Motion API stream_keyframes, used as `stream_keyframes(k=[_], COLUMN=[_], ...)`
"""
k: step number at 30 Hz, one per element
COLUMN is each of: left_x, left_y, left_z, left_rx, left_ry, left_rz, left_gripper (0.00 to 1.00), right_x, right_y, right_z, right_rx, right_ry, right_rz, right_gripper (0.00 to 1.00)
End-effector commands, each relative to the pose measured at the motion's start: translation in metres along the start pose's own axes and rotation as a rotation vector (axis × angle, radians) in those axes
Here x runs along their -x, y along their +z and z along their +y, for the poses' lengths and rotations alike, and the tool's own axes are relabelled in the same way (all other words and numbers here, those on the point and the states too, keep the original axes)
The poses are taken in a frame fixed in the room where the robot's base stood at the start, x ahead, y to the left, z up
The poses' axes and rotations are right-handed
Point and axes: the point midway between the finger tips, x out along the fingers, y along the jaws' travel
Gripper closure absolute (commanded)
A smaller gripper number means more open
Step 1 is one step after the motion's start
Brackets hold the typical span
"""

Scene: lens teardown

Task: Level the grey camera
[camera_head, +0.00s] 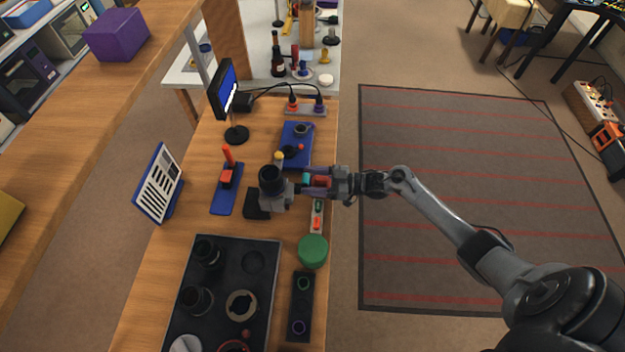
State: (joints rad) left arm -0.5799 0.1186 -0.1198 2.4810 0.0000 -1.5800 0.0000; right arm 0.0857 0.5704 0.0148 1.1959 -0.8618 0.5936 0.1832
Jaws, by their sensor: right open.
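The grey camera (277,200) is on the wooden workbench, left of my right gripper. Its black lens (270,178) points up towards the head view; I cannot tell its exact tilt. A black block (256,205) lies against its left side and is partly hidden by it. My right gripper (304,186) comes in from the right and is open, with its fingers close to the camera's right side. I cannot tell whether they touch it. My left gripper is not in view.
A black parts tray (228,243) with lens parts lies in front. A green round thing (313,250) and a dark strip (300,306) are to its right. A blue stand with a red handle (227,176), a blue base (299,135) and a monitor (223,90) are around and behind the camera.

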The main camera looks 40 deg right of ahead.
Motion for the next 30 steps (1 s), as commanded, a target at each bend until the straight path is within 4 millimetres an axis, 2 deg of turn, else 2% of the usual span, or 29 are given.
stream_keyframes(k=[7,20,30], left_x=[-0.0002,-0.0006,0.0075], left_y=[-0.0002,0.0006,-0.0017], left_z=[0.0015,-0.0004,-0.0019], left_rx=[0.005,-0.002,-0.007], left_ry=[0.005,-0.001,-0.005], left_rz=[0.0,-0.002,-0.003], left_gripper=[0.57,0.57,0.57], right_x=[-0.0005,0.0003,0.0017], right_y=[-0.0001,0.0003,-0.0043], right_z=[0.0,0.0014,0.0027], right_rx=[0.0,0.001,0.001], right_ry=[0.0,0.004,0.008], right_rz=[0.0,-0.001,-0.023], right_gripper=[0.34,1.0,1.0])
